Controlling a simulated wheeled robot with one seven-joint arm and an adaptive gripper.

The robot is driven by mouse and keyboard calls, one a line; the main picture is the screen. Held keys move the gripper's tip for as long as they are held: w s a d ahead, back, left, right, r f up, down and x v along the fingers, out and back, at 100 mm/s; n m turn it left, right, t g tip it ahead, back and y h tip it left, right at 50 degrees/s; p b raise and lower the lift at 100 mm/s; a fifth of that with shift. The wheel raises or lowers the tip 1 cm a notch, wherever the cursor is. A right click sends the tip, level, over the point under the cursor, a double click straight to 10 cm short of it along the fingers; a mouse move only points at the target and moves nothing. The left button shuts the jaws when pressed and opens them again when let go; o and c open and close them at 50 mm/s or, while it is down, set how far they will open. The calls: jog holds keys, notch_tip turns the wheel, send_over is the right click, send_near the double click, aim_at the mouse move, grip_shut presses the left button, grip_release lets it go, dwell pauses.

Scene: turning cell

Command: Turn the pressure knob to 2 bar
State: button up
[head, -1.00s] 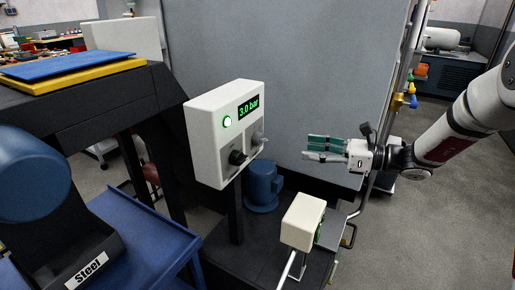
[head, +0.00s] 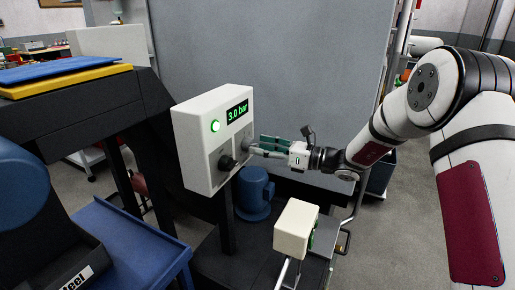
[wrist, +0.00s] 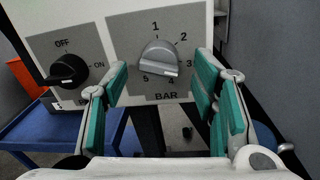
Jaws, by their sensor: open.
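The pressure knob (wrist: 158,58) is grey, on a grey plate marked 1 to 5 and BAR, in the upper middle of the wrist view. I cannot tell its pointer direction for sure. The green display (head: 238,112) on the white control box (head: 190,155) reads 3.0 bar. My gripper (head: 258,147) is open in front of the box's knob side. In the wrist view its green-padded fingers (wrist: 162,78) stand left and right of the knob, with nothing held. I cannot tell whether they touch it.
A black OFF/ON switch (wrist: 68,69) sits left of the pressure knob. A green lamp (head: 215,126) glows on the box. Below are a blue motor (head: 254,194) and a small cream box (head: 295,230). A blue tray (head: 130,245) stands at left.

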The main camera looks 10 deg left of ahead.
jog(key=shift+x, duration=0.95)
jog(key=c, duration=1.1)
jog(key=shift+c, duration=0.2)
jog(key=shift+n, duration=0.4)
jog(key=n+b, duration=0.3)
jog(key=n, duration=0.2)
jog(key=shift+n+h+b, duration=0.3)
jog(key=shift+b, duration=0.05)
jog(key=shift+r+n+b, duration=0.15)
jog(key=shift+n+b, duration=1.75)
jog(key=shift+n, duration=0.1)
